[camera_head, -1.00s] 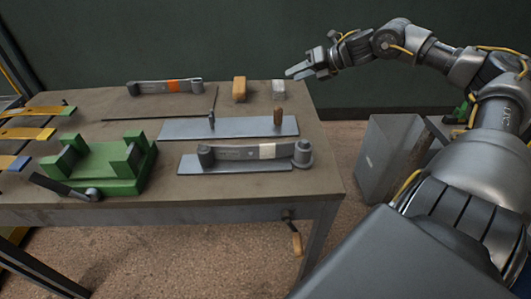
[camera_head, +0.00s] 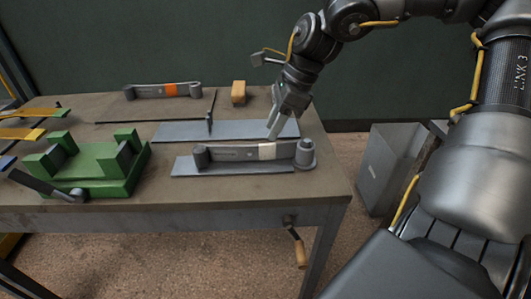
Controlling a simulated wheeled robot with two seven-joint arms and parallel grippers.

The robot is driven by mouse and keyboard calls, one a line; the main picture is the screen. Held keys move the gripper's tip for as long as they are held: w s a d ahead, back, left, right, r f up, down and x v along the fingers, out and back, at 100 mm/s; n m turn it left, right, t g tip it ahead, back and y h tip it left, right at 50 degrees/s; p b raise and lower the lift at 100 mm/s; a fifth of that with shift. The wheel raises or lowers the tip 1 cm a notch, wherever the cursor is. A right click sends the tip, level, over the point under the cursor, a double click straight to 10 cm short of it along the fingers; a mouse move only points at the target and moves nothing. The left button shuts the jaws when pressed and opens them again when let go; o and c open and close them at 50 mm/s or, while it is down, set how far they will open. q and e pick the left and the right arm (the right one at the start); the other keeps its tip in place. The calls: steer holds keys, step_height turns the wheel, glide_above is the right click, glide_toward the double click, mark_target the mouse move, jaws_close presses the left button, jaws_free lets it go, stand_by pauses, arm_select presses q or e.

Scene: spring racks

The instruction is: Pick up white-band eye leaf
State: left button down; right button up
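The white-band eye leaf (camera_head: 235,154) is a grey bar with a rolled eye at each end and a white band right of its middle. It lies on the front grey plate (camera_head: 190,169) on the workbench (camera_head: 255,194). My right gripper (camera_head: 272,134) points down just behind and above the white band. Its fingers hide part of the rear plate. I cannot tell whether the fingers touch the leaf or how far apart they are. My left gripper is not in view.
An orange-band eye leaf (camera_head: 165,90) lies at the back of the bench. A tan block (camera_head: 238,92) stands near it. A green vise-like fixture (camera_head: 95,170) is at the left. The rear grey plate (camera_head: 180,131) lies behind the white-band leaf. A grey bin (camera_head: 385,165) stands right of the bench.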

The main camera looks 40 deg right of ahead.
mark_target(265, 144)
steer(key=shift+x, duration=3.05)
steer(key=shift+s, duration=0.15)
jaws_close()
